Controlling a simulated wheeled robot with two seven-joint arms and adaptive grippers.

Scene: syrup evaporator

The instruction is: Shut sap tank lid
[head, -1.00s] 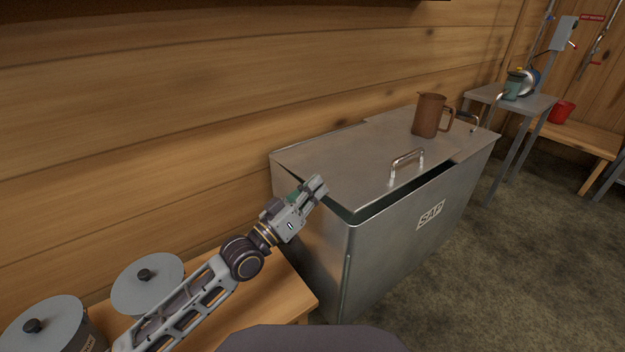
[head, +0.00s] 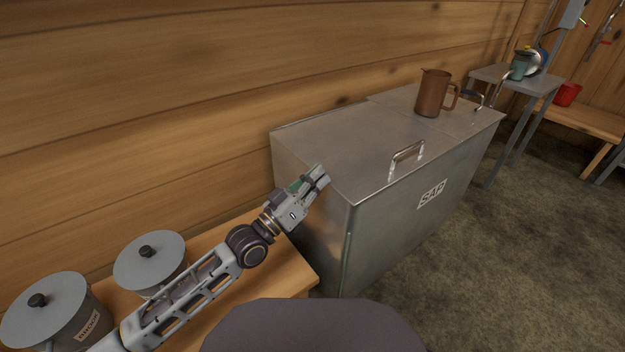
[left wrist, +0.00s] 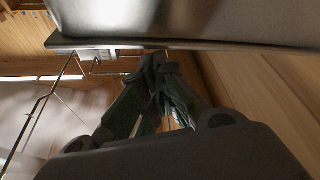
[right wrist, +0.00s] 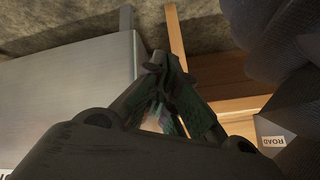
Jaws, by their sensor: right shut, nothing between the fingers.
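The steel sap tank (head: 395,225), marked SAP, stands against the plank wall in the head view. Its lid (head: 345,150) lies flat and level with the rim, with no dark gap along the front edge. The lid carries a bar handle (head: 407,158) near its front. My left gripper (head: 322,174) is at the tank's near left end, close to the lid's edge; I cannot tell if it touches. In the left wrist view its fingers (left wrist: 158,62) meet, empty, below a metal surface. My right gripper (right wrist: 162,65) shows only in the right wrist view, shut and empty, near a metal side.
A brown jug (head: 433,93) stands on the tank's far top part. Two lidded grey pots (head: 150,262) sit on a wooden bench (head: 285,272) at left. A grey stand (head: 505,78) and a red bucket (head: 568,94) are beyond. The floor at right is clear.

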